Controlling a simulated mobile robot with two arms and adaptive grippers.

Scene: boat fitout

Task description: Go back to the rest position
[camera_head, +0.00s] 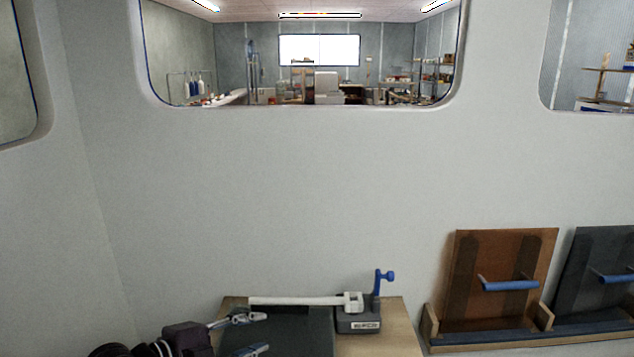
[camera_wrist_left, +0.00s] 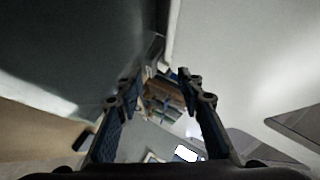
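My left gripper (camera_head: 260,333) is low in the head view, left of centre, with its two fingers spread and nothing between them. In the left wrist view its fingers (camera_wrist_left: 157,85) also stand apart and empty. It is at the left end of a wooden bench top (camera_head: 395,343), beside a dark flat block (camera_head: 290,335). I cannot tell whether a finger touches the block. My right gripper is not in view.
A grey device (camera_head: 358,322) with a blue handle (camera_head: 383,278) and a long white bar (camera_head: 295,301) is on the bench. To the right, a brown panel (camera_head: 500,265) and a dark panel (camera_head: 598,265), both blue-handled, lean in a wooden rack (camera_head: 480,346). A pale windowed wall (camera_head: 280,190) stands behind.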

